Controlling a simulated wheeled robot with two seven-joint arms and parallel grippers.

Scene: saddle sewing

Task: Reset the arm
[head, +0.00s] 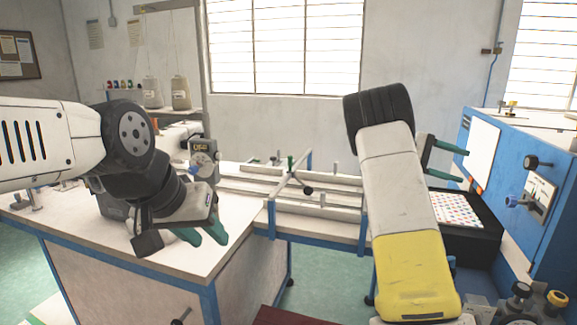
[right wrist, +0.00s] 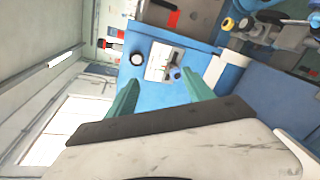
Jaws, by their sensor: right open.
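My left gripper (head: 207,233) hangs at the left in the head view, over the front right part of the white-topped table. Its green fingers point down and to the right, and I cannot tell whether they are apart. My right gripper (head: 449,160) is partly hidden behind my right arm in the head view, its green fingers spread and pointing right toward the blue machine (head: 497,150). In the right wrist view, the right gripper (right wrist: 163,88) is open with nothing between its fingers, and the blue machine's control panel lies beyond them.
The white table (head: 240,215) with blue edges stands at the left. A frame with rails (head: 315,190) extends behind it. A black tray (head: 470,240) with a colour-dotted sheet (head: 455,208) sits beside the blue machine. Green floor shows between table and machine.

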